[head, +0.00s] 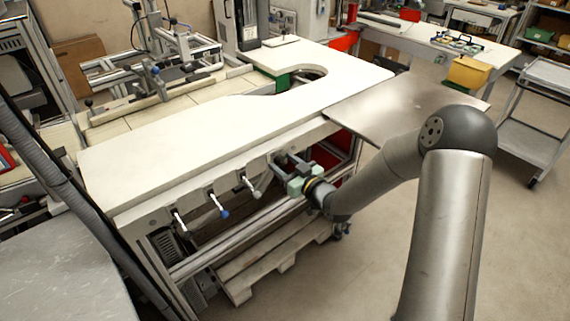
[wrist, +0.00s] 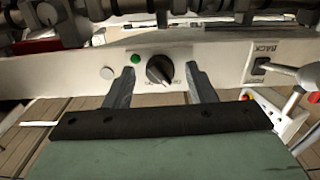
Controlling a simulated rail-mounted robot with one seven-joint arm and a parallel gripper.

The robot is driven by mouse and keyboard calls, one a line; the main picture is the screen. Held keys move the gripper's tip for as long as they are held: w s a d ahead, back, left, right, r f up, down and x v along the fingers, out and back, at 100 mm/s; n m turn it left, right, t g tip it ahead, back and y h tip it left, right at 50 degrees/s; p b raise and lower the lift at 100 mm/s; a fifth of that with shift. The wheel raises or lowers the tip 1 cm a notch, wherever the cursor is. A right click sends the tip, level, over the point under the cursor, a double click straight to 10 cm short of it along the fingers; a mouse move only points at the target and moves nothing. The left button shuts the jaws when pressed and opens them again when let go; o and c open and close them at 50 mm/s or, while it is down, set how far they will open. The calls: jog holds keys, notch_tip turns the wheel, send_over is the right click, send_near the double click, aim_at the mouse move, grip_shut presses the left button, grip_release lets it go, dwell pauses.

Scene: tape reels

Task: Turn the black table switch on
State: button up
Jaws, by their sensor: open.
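The black table switch (wrist: 160,70) is a round rotary knob on the pale front panel, with small markings below it. I cannot read the markings or tell the knob's setting for sure. My gripper (wrist: 160,82) is open, with one finger on each side of the knob and a visible gap on both sides in the picture. I cannot tell how far the fingertips are from the panel. In the head view my gripper (head: 283,162) is at the front edge of the white table (head: 215,125). I cannot make out the knob there.
Several levers, one blue-tipped (head: 222,212), stick out along the table front.

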jog(key=c, duration=1)
jog(key=shift+o, duration=0.2)
